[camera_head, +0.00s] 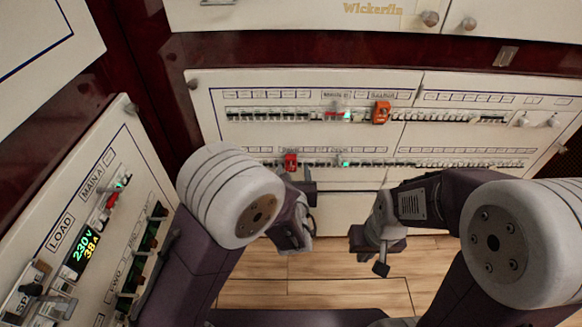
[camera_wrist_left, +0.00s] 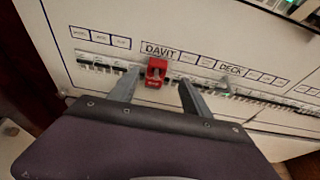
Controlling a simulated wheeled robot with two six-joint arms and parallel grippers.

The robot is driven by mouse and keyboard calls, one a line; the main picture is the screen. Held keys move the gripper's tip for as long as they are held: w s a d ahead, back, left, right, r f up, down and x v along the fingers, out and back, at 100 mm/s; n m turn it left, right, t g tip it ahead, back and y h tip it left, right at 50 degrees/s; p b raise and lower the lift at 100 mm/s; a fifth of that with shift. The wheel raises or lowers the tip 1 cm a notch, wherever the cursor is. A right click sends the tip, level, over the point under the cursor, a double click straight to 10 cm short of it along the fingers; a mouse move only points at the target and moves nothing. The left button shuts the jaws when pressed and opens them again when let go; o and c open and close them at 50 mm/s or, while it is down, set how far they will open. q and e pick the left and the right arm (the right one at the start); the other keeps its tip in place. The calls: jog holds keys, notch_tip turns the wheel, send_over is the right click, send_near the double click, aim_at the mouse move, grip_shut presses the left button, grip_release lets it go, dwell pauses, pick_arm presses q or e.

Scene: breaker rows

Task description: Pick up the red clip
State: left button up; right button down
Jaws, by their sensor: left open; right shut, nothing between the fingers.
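The red clip (camera_head: 290,162) sits on the lower breaker row of the facing white panel, near its left end. In the left wrist view the red clip (camera_wrist_left: 156,72) is on a breaker under the label DAVIT. My left gripper (camera_head: 306,182) is in front of the panel, close to the clip. In the left wrist view its two fingers (camera_wrist_left: 158,84) are spread, with the clip showing between their tips; I cannot tell whether they touch it. My right gripper (camera_head: 380,266) is shut and empty, lower and to the right, away from the panel.
An orange clip (camera_head: 381,112) sits on the upper breaker row. Several breakers line both rows. A side panel (camera_head: 100,225) with a lit display stands at the left. White knobs (camera_head: 538,122) stick out at the far right. Wooden floor (camera_head: 330,270) shows below.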

aim_at(291, 164)
pick_arm(q)
jog(key=b+x, duration=0.1)
jog(key=x, duration=0.2)
jog(key=b+x, duration=0.1)
jog(key=x, duration=0.1)
jog(key=shift+a+b, duration=0.3)
jog(key=shift+a, duration=0.05)
jog(key=shift+w, duration=0.15)
grip_shut()
